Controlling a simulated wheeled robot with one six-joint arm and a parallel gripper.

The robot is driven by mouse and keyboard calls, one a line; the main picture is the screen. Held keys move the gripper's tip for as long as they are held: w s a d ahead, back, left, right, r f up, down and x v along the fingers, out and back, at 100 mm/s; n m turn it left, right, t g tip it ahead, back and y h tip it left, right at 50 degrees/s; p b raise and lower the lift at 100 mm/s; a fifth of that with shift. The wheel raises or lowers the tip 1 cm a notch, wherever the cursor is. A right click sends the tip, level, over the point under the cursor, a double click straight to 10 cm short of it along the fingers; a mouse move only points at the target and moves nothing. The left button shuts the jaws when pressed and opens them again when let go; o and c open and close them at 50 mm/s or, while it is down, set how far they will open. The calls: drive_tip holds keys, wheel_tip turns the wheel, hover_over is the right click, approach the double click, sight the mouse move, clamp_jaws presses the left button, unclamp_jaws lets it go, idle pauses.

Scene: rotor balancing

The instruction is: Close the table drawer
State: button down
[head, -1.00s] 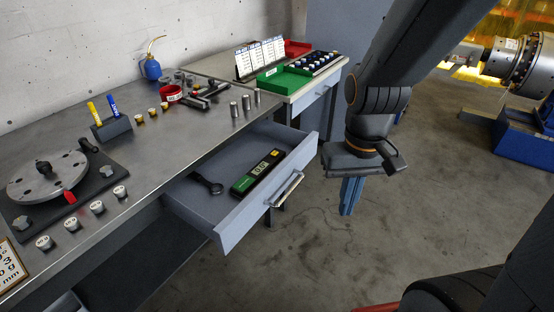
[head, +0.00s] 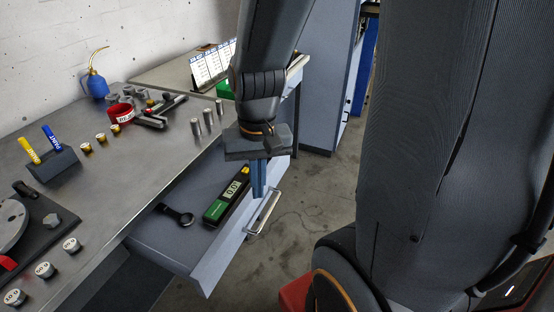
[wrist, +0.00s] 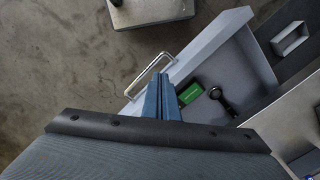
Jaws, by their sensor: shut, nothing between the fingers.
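The blue-grey table drawer (head: 210,266) stands pulled out from under the metal workbench, its silver bar handle (head: 263,214) on the front panel. In the wrist view the drawer front (wrist: 208,37) and handle (wrist: 146,76) also show. My gripper (head: 258,194) is shut and empty, its blue fingers pointing down over the front panel beside the handle. In the wrist view the fingers (wrist: 161,88) overlap the panel next to the handle; I cannot tell whether they touch. Inside the drawer lie a green-and-black digital gauge (head: 227,198) and a dark ring-ended tool (head: 177,215).
A blue-grey cabinet (head: 330,80) stands behind. My arm hides much of the right side.

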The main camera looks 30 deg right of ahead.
sight(283, 168)
drive_tip(key=w+d+f+m+t+y+p, duration=0.1)
drive_tip(key=w+d+m+p, duration=0.25)
drive_tip(key=d+m, duration=0.7)
drive_tip(key=w+d+f+m+t+p, duration=0.15)
drive_tip(key=w+d+m, duration=0.25)
drive_tip(key=d+m, duration=0.7)
drive_tip(key=shift+w+a+f+m, duration=0.6)
drive_tip(key=shift+w+a+f, duration=0.4)
drive_tip(key=shift+f, duration=0.5)
drive_tip(key=shift+w+a+f+m, duration=0.7)
drive_tip(key=shift+a+f, duration=0.45)
drive_tip(key=shift+f, duration=0.3)
drive_tip(key=shift+w+a+f+m, duration=0.55)
drive_tip(key=shift+w+a+f, duration=0.45)
drive_tip(key=shift+f, duration=0.5)
drive_tip(key=shift+a, duration=0.2)
